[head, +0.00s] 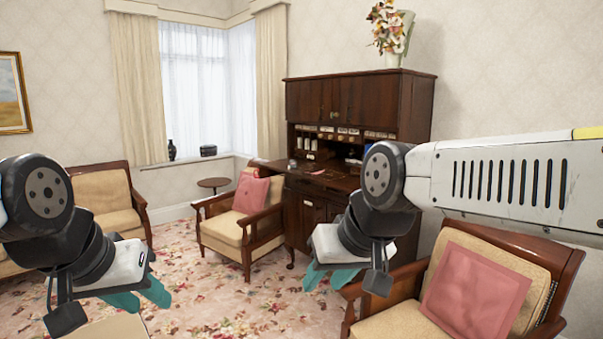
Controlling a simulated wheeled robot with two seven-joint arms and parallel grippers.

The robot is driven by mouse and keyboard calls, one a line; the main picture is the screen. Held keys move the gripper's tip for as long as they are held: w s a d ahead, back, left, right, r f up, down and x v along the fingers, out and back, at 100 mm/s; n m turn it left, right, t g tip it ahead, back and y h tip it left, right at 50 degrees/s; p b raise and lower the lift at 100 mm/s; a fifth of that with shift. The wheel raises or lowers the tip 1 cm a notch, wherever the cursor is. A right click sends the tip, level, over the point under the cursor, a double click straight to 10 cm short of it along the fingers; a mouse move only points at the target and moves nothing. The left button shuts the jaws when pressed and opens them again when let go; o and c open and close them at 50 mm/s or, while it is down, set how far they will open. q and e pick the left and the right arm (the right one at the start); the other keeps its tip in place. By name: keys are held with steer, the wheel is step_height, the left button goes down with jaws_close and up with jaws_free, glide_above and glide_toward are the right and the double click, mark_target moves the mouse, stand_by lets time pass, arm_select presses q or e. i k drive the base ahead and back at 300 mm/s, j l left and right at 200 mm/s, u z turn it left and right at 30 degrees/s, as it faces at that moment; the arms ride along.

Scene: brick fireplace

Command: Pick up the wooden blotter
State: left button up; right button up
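I cannot pick out the wooden blotter for certain; small items on the dark wooden bureau desk (305,215) are too small to tell apart. The desk stands against the back wall, its writing surface partly hidden by my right arm. My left gripper (141,297), with teal fingers, is at the lower left above the carpet, its fingers apart and nothing seen between them. My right gripper (329,277) hangs in front of the desk, its teal fingers apart with nothing seen between them. Both grippers are well short of the desk surface.
An armchair with a pink cushion (251,194) stands left of the desk. Another armchair with a pink cushion (476,290) is at the lower right, close to my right arm. A small round table (214,183) stands by the window. Floral carpet (215,300) is clear between.

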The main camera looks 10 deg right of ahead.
mark_target(315, 171)
steer(key=i, duration=0.6)
steer(key=i+z, duration=0.1)
steer(key=i, duration=0.55)
steer(key=i+j, duration=0.1)
steer(key=i, duration=0.5)
steer(key=i+j+z, duration=0.15)
steer(key=i, duration=0.45)
steer(key=i+j, duration=0.1)
steer(key=i, duration=0.55)
steer(key=i+j+z, duration=0.1)
steer(key=i, duration=0.5)
